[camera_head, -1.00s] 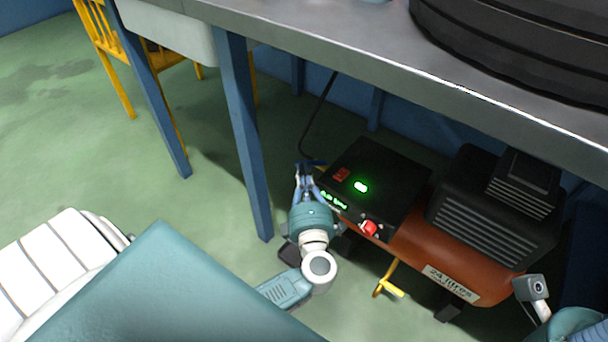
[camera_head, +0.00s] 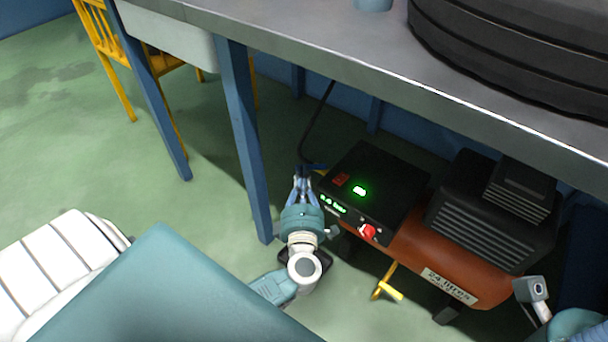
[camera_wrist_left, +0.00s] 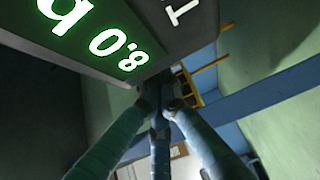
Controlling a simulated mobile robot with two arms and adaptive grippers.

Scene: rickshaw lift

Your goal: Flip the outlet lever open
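The compressor (camera_head: 440,265) stands under the bench, with an orange tank and a black control box with a lit green display and red knob. A yellow handle (camera_head: 388,290) hangs below the tank. My left gripper (camera_head: 302,171) is just left of the box. In the left wrist view its fingers (camera_wrist_left: 160,96) converge with tips together, below the lit display (camera_wrist_left: 100,35); nothing is clearly held. My right gripper's fingers are out of view.
The grey bench top (camera_head: 330,55) overhangs the compressor. A blue bench leg (camera_head: 245,140) stands close to the left of my left gripper. A black cable (camera_head: 312,120) runs down behind. A yellow chair (camera_head: 110,70) is at the far left. Green floor is open at left.

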